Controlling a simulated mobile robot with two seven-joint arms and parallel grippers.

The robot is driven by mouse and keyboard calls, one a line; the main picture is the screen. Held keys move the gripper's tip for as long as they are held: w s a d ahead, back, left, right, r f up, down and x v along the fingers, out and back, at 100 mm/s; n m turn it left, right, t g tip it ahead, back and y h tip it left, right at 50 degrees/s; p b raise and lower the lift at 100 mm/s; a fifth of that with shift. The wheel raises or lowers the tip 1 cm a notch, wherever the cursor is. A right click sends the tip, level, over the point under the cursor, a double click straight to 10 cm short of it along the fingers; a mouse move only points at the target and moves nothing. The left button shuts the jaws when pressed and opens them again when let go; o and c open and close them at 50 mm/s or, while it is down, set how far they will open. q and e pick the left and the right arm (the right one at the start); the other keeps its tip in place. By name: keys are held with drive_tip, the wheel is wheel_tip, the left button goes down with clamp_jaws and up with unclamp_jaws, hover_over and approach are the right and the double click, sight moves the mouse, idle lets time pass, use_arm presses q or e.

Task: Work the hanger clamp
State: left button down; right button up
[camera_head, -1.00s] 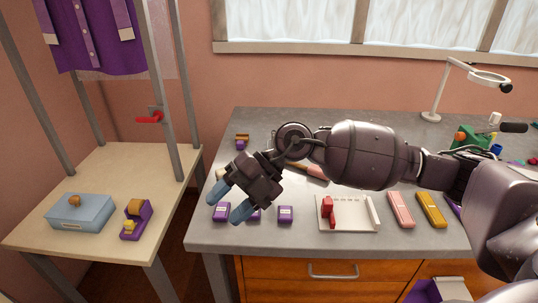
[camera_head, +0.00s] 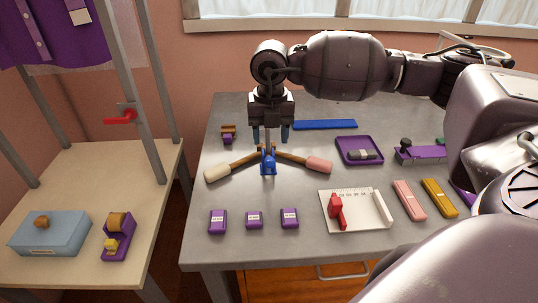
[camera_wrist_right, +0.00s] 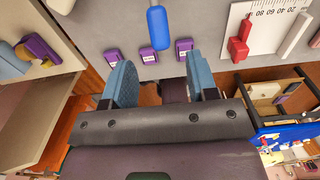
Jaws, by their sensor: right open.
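A purple gown (camera_head: 45,30) hangs at the upper left by the grey rack. A small clamp with a red lever (camera_head: 121,117) sits on the rack's post, its lever lying about level and pointing left. I cannot be sure that this is the hanger clamp. My right gripper (camera_head: 271,138) points down over the grey table, to the right of the red lever and well apart from it. Its blue fingers are apart with nothing between them, as in the right wrist view (camera_wrist_right: 160,85). My left gripper is not in view.
A blue-handled tool (camera_head: 268,160) shows just in front of my right gripper; it also shows in the wrist view (camera_wrist_right: 157,28). Two mallet-like tools (camera_head: 232,166) (camera_head: 305,161) flank it. Purple blocks (camera_head: 254,220) and a white scale tray (camera_head: 370,222) lie nearer. A blue box (camera_head: 48,236) is on the cream table.

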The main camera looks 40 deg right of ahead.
sight(270, 158)
wheel_tip(270, 158, down, 7)
drive_tip(key=shift+r, duration=0.15)
idle(0.4)
clamp_jaws()
